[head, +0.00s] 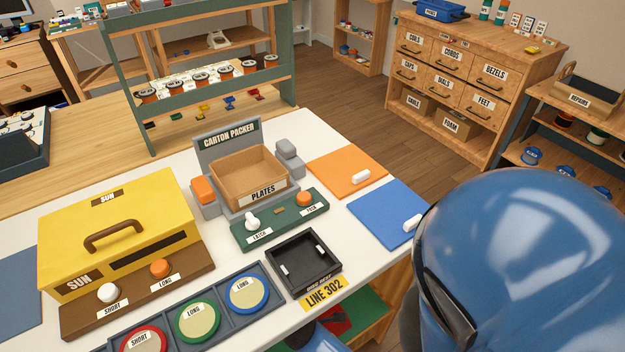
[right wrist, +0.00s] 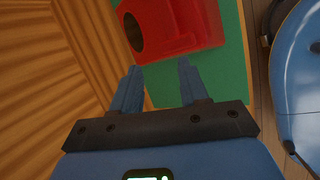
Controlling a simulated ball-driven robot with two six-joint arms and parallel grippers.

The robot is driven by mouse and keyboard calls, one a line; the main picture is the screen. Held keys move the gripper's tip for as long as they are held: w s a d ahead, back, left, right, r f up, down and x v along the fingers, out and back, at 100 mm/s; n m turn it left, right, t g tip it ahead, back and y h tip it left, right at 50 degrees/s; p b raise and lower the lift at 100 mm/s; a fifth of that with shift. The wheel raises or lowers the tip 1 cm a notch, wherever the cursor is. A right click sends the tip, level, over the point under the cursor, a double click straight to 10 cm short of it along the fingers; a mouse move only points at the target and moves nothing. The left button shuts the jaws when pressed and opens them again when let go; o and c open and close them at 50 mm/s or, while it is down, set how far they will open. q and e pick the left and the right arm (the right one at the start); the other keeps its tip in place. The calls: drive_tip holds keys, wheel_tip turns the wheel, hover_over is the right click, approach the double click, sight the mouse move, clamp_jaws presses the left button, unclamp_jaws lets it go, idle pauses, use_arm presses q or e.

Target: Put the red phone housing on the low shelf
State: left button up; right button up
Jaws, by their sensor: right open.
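The red phone housing (right wrist: 185,22) lies on a green mat (right wrist: 235,75) in the right wrist view, with a dark round opening at its left. In the head view a dark red shape, probably the housing (head: 336,318), shows on the green surface (head: 370,322) of a low wooden shelf under the table edge. My right gripper (right wrist: 158,68) is open, its two blue fingers pointing at the housing's near edge. Nothing is between the fingers. I cannot tell whether the tips touch it. My left gripper is in neither view.
The white table (head: 345,222) above holds a yellow SUN box (head: 115,215), a carton packer (head: 228,150), a black tray (head: 302,262) and orange (head: 345,172) and blue (head: 385,208) mats. In the right wrist view a wooden panel (right wrist: 45,70) lies left of the green mat.

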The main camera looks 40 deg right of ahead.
drive_tip(key=s+a+r+m+t+y, duration=0.1)
drive_tip(key=s+r+m+t, duration=0.1)
drive_tip(key=r+m+t, duration=0.2)
drive_tip(key=s+a+r+m+t+y, duration=0.1)
drive_tip(key=r+m+t, duration=0.4)
drive_tip(key=r, duration=0.6)
drive_tip(key=s+a+r+m+t+y, duration=0.2)
drive_tip(key=s+r+m+t, duration=0.2)
drive_tip(key=r, duration=0.3)
drive_tip(key=shift+r+m+t, duration=0.4)
drive_tip(key=shift+m, duration=0.1)
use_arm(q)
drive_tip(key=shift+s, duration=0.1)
use_arm(e)
drive_tip(key=shift+s, duration=0.15)
